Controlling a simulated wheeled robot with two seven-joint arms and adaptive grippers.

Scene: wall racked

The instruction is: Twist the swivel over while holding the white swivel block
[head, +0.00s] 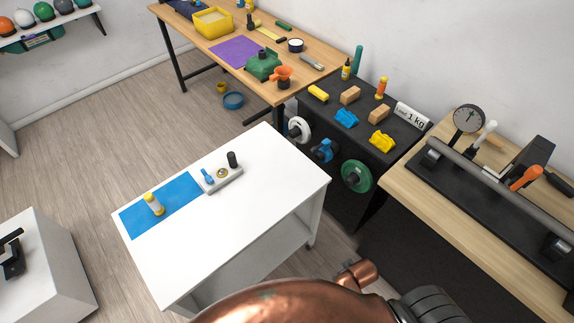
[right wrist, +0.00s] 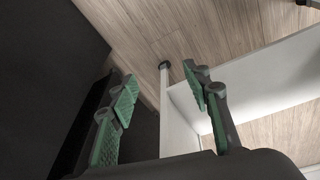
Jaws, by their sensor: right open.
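The white swivel block (head: 226,182) sits on the white table (head: 245,225), by the right end of a blue mat (head: 176,199). On its top are a blue swivel piece (head: 207,175), a brass-coloured round part (head: 222,173) and a black knob (head: 232,159). My right gripper (right wrist: 158,95) is open and empty in the right wrist view, with its green-padded fingers apart. It is over the floor beside a white table leg and shelf, and the block is not in that view. No gripper shows in the head view, and my left gripper is not seen.
A yellow-and-white cylinder (head: 153,204) stands on the blue mat. The front of the white table is bare.

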